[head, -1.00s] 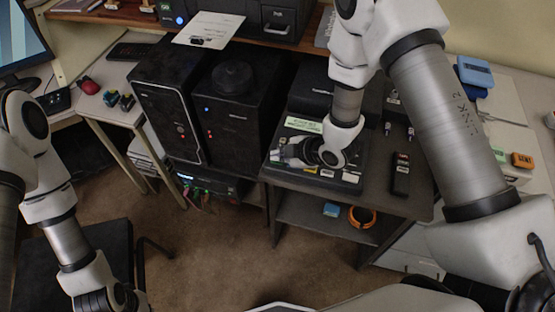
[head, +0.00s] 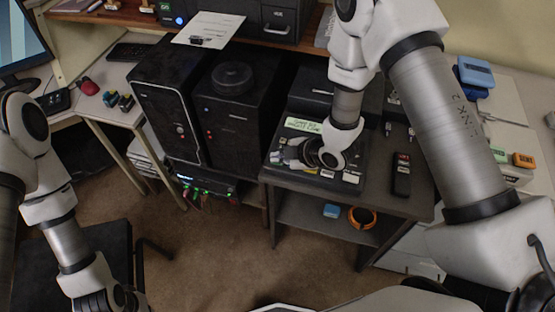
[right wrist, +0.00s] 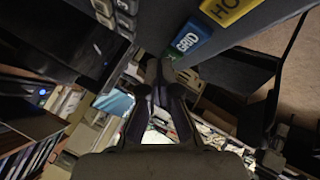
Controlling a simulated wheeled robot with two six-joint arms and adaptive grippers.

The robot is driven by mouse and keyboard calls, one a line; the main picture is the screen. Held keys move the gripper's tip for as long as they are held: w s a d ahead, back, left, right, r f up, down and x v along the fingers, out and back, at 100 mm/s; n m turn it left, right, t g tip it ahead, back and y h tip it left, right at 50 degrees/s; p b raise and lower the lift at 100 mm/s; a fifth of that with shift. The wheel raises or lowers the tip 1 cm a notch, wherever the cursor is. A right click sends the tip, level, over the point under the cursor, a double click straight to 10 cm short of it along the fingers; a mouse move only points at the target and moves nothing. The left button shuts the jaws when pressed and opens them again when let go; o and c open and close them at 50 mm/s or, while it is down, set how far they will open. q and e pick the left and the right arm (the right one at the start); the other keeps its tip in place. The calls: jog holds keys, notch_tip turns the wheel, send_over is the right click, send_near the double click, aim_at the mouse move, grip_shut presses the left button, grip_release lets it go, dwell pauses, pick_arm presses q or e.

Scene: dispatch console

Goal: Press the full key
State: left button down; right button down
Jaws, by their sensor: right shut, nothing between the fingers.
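The key console (head: 352,166) is a dark panel on the grey side table, with a green label (head: 303,125) at its back and pale keys (head: 327,173) along its front. In the right wrist view a blue key reading "GRID" (right wrist: 187,40), a yellow key starting "HO" (right wrist: 228,8) and several grey keys (right wrist: 124,12) show close by. I cannot read a "full" key in either view. My right gripper (head: 283,156) is shut and empty over the left part of the console. Its closed fingers (right wrist: 160,88) lie beside the blue key; contact cannot be told.
Two black computer towers (head: 172,110) stand left of the console. A black handset (head: 401,175) lies to its right. A blue box (head: 331,210) and an orange ring (head: 362,217) sit on the shelf below.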

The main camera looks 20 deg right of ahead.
aim_at(280, 164)
jog(key=shift+r+p, duration=0.45)
jog(key=shift+r, duration=0.3)
notch_tip(280, 164, up, 5)
jog(key=p, duration=0.3)
jog(key=shift+p, duration=0.4)
dwell(0.4)
jog(key=shift+s+f, duration=0.15)
jog(key=shift+f, duration=0.05)
jog(key=s+d+f+m+g+h+b, duration=0.1)
jog(key=s+d+f+m+g+h, duration=0.1)
jog(key=s+f+m, duration=0.3)
jog(key=s+d+f+m+g+h+b, duration=0.1)
jog(key=s+d+f+m, duration=0.3)
jog(key=s, duration=0.8)
jog(key=s+d+f+m+g+h+b, duration=0.1)
jog(key=s+d+f+m+g+h, duration=0.1)
jog(key=s+f+m, duration=0.4)
jog(key=s+d+m+g, duration=0.1)
jog(key=s+m+g, duration=0.1)
jog(key=s, duration=0.1)
jog(key=shift+d+f+h, duration=0.25)
jog(key=shift+f+h, duration=0.05)
jog(key=shift+f, duration=0.1)
